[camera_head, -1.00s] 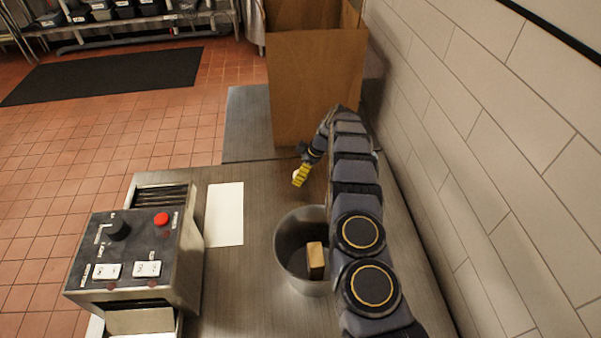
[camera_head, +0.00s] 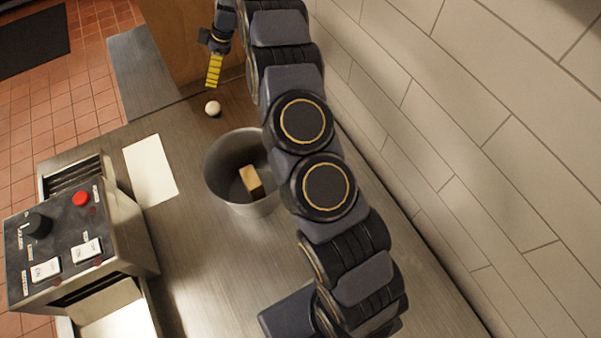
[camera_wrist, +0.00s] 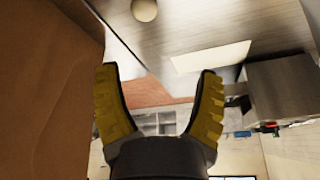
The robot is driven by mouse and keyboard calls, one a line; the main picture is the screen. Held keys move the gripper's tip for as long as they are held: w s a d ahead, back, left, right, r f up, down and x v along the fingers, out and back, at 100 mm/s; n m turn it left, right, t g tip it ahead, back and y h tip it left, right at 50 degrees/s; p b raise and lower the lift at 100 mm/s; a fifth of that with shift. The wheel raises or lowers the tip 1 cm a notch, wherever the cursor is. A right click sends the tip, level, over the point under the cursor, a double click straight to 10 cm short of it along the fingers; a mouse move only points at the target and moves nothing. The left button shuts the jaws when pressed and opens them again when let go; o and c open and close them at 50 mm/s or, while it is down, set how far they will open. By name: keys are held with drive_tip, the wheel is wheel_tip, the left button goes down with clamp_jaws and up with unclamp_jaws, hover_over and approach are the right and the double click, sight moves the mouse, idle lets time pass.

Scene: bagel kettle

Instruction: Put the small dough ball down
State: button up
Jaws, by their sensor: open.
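The small dough ball (camera_head: 213,108) is a pale, round ball resting on the steel table (camera_head: 190,225), behind the metal pot and in front of the wooden box. It also shows at the top of the wrist view (camera_wrist: 144,10), beyond the fingertips and apart from them. My gripper (camera_head: 213,84) has yellow ridged fingers and is just above and behind the ball in the head view. In the wrist view the two fingers (camera_wrist: 158,75) are spread apart with nothing between them.
A metal pot (camera_head: 222,150) with a wooden block (camera_head: 251,181) inside stands near the ball. A white sheet (camera_head: 150,170) lies to its left. A control machine (camera_head: 75,235) stands at left. A brown wooden box (camera_head: 175,45) is behind, and a tiled wall (camera_head: 480,150) runs along the right.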

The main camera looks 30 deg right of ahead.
drive_tip(key=s+a+r+m+g+h, duration=0.1)
drive_tip(key=s+a+r+m, duration=0.1)
drive_tip(key=s+r, duration=0.7)
drive_tip(key=s+a+r+m+g, duration=0.1)
drive_tip(key=s+a+r+m, duration=0.2)
drive_tip(key=s+r, duration=0.5)
drive_tip(key=s+d+m+h, duration=0.1)
drive_tip(key=s+d+m, duration=0.1)
drive_tip(key=s, duration=1.2)
drive_tip(key=s+d+f+m+g+h, duration=0.1)
drive_tip(key=s+m, duration=0.4)
drive_tip(key=s, duration=0.8)
drive_tip(key=shift+s+d+m+h, duration=0.35)
drive_tip(key=shift+d+h, duration=0.35)
drive_tip(key=shift+d, duration=0.15)
